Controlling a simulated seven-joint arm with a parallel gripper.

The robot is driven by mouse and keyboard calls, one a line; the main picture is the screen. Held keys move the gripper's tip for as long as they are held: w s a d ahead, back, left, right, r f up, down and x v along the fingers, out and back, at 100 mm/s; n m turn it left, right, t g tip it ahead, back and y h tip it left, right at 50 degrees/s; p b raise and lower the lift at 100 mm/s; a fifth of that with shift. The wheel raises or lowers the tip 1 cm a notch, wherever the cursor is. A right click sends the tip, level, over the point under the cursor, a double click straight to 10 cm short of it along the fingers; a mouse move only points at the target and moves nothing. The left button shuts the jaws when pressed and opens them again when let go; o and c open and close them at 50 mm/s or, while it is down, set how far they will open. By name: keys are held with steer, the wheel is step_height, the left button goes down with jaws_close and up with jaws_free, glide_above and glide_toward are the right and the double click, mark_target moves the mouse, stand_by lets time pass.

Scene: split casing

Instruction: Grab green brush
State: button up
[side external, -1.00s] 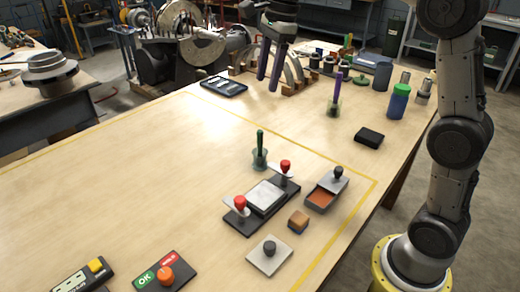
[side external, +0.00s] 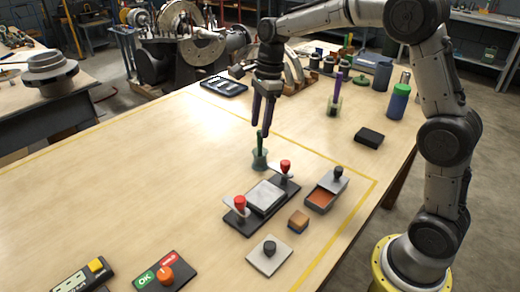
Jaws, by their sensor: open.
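The green brush (side external: 260,144) stands upright in a small grey-green cup (side external: 260,160) near the middle of the table. Its green handle sticks up out of the cup and its lower end is hidden inside. My gripper (side external: 262,129) points down with its two dark purple fingers around or just above the top of the handle. The fingers are apart. I cannot tell from this angle whether they touch the handle.
A black fixture with red-knobbed clamps (side external: 264,197) stands just in front of the cup. A grey box with orange inside (side external: 326,190) is to its right. A purple-handled tool (side external: 337,92) stands in another holder behind right. The table left of the cup is clear.

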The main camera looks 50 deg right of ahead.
mark_target(260, 149)
steer(key=f, duration=0.4)
steer(key=shift+s+a, duration=0.1)
steer(key=shift+a, duration=0.1)
jaws_close()
